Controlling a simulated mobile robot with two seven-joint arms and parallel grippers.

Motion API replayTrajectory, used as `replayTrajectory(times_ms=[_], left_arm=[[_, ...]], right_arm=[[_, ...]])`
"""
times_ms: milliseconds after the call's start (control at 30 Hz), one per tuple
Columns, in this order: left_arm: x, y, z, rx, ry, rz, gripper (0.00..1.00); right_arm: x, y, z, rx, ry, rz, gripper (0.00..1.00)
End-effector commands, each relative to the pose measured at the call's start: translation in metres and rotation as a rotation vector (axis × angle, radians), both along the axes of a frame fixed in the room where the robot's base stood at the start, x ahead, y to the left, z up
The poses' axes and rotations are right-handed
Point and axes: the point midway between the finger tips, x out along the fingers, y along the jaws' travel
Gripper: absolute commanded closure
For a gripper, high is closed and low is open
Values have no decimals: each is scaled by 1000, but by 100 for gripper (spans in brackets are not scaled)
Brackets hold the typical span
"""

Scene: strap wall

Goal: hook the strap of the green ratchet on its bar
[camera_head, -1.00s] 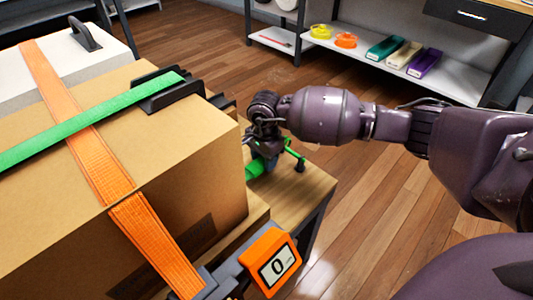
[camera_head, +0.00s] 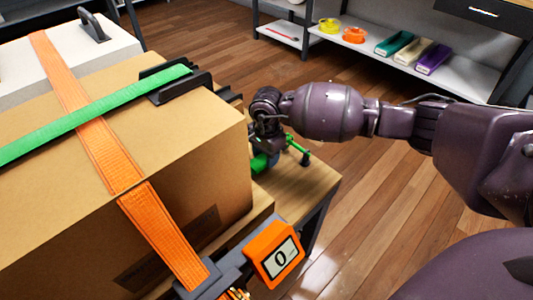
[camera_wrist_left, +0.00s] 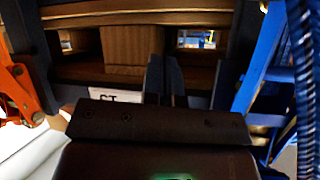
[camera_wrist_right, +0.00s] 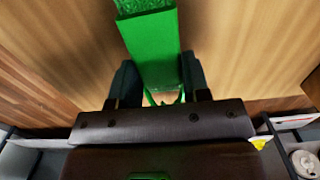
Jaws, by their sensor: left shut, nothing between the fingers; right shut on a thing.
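The green strap (camera_head: 95,115) lies over the cardboard box (camera_head: 205,125) and runs over a black edge guard (camera_head: 180,82). My right gripper (camera_head: 266,150) is low beside the box's right side, its fingertips mostly hidden by the wrist. Green parts (camera_head: 298,150) show beside it; I cannot tell whether they are the green ratchet. In the right wrist view, my right gripper (camera_wrist_right: 158,78) is shut on a green strap piece (camera_wrist_right: 152,45) in front of a wooden surface. My left gripper (camera_wrist_left: 164,75) is shut and empty, facing dark wooden beams. The bar is not clearly visible.
The box stands on a wooden base (camera_head: 300,190). A blue upright (camera_wrist_left: 262,60) stands close right of my left gripper. A shelf (camera_head: 385,60) is behind.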

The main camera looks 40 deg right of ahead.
Motion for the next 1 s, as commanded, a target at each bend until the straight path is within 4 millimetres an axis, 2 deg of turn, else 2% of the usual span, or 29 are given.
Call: replayTrajectory(times_ms=[200,233,400,433,833,1000], left_arm=[[0,0,0,0,0,0,100],[0,0,0,0,0,0,100],[0,0,0,0,0,0,100],[0,0,0,0,0,0,100],[-2,0,-4,8,26,-3,100],[-2,-3,-3,23,62,-14,100]], right_arm=[[0,0,0,0,0,0,84],[0,0,0,0,0,-1,55],[0,0,0,0,0,-1,29],[0,0,0,0,0,-1,27],[0,0,-1,0,1,-1,27],[2,-1,34,-1,-10,0,27]])
